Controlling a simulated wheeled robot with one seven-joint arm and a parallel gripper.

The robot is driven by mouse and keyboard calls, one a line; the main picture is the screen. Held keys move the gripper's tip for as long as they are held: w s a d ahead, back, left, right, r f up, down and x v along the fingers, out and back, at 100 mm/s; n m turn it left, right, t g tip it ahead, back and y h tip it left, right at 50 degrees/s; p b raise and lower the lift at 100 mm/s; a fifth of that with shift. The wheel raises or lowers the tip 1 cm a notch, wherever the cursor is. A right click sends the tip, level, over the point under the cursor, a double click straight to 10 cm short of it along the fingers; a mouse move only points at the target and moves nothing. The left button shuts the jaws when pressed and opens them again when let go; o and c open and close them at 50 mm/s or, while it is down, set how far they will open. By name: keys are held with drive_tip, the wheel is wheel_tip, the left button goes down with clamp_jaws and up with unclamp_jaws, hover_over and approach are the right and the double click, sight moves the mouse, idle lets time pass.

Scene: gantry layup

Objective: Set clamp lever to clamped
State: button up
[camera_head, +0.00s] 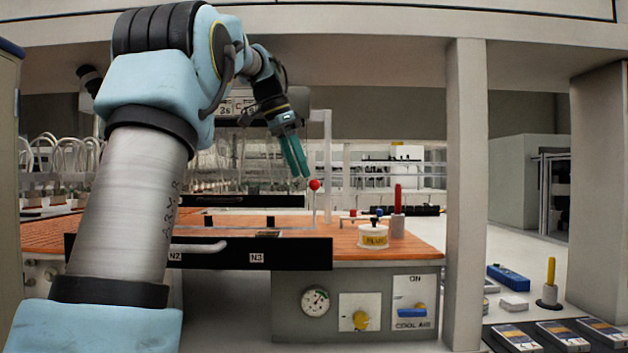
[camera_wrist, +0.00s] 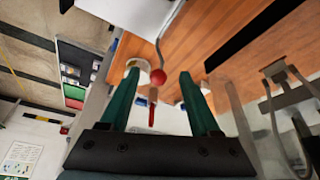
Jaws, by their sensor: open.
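The clamp lever looks to be a thin, pale rod with a red ball knob (camera_head: 314,185), standing roughly upright over the orange-brown worktop. My gripper (camera_head: 303,172) points down just above and left of the knob in the head view. In the wrist view the red knob (camera_wrist: 158,76) shows between the two green fingers, near the level of the tips. My gripper (camera_wrist: 158,88) is open, and nothing is visibly held. I cannot tell whether a finger touches the knob. The lever's base and any clamp marking are not clear.
A dark front bar (camera_head: 290,254) marked N2 and N3 runs along the worktop (camera_head: 425,250). A white round tub (camera_head: 373,237) and a red upright tool in a holder (camera_head: 398,212) stand to the right. A thick pillar (camera_head: 466,190) stands farther right.

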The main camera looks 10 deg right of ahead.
sight(314, 188)
drive_tip(key=d+f, duration=0.3)
drive_tip(key=shift+w+d+f, duration=0.2)
drive_tip(key=shift+w+d, duration=0.1)
drive_tip(key=shift+w, duration=0.1)
drive_tip(key=shift+d+f, duration=0.25)
drive_tip(key=shift+f, duration=0.4)
clamp_jaws()
drive_tip(key=shift+w, duration=0.1)
idle(0.6)
